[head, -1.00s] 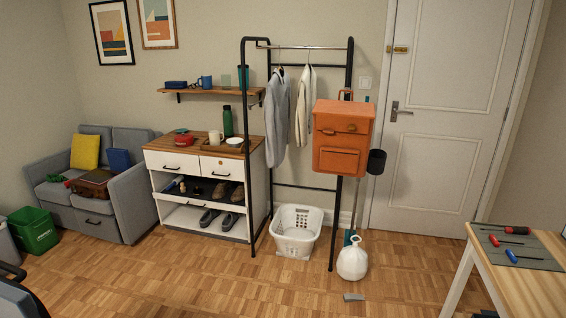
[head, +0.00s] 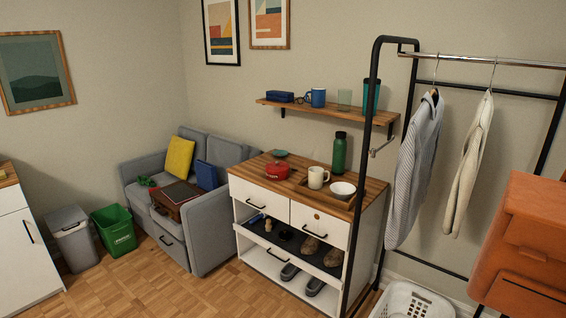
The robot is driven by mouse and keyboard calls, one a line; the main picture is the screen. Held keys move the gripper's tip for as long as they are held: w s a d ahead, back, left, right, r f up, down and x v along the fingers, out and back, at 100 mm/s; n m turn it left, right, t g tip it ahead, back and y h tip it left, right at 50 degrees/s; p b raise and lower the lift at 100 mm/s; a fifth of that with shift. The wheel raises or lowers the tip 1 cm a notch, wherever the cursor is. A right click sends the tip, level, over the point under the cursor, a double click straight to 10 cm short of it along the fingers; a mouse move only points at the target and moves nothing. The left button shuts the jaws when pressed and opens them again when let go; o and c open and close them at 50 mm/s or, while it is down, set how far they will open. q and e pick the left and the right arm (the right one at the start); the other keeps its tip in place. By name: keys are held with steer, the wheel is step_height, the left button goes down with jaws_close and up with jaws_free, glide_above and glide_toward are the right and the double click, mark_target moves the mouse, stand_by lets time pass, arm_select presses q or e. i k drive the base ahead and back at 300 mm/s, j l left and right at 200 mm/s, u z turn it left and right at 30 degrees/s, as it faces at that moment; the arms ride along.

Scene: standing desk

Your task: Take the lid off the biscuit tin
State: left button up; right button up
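A small round red container (head: 277,171) sits on the wooden top of the white cabinet (head: 258,191). It may be the biscuit tin, but I cannot tell for sure, nor whether a lid is on it. A small flat teal item (head: 280,153) lies just behind it. Neither of my grippers is in view.
A cream mug (head: 318,177), a white bowl (head: 343,189) and a green bottle (head: 339,153) stand to the red container's right. The black clothes rack (head: 371,150) rises at the cabinet's right end. The grey sofa (head: 212,225) stands to its left. Floor is clear in front.

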mark_target(274, 167)
steer(key=i+j+u, duration=0.2)
steer(key=i+u, duration=0.15)
steer(key=i, duration=0.2)
steer(key=i+u, duration=0.4)
steer(key=i, duration=0.2)
steer(key=i+u, duration=0.35)
steer(key=i, duration=0.2)
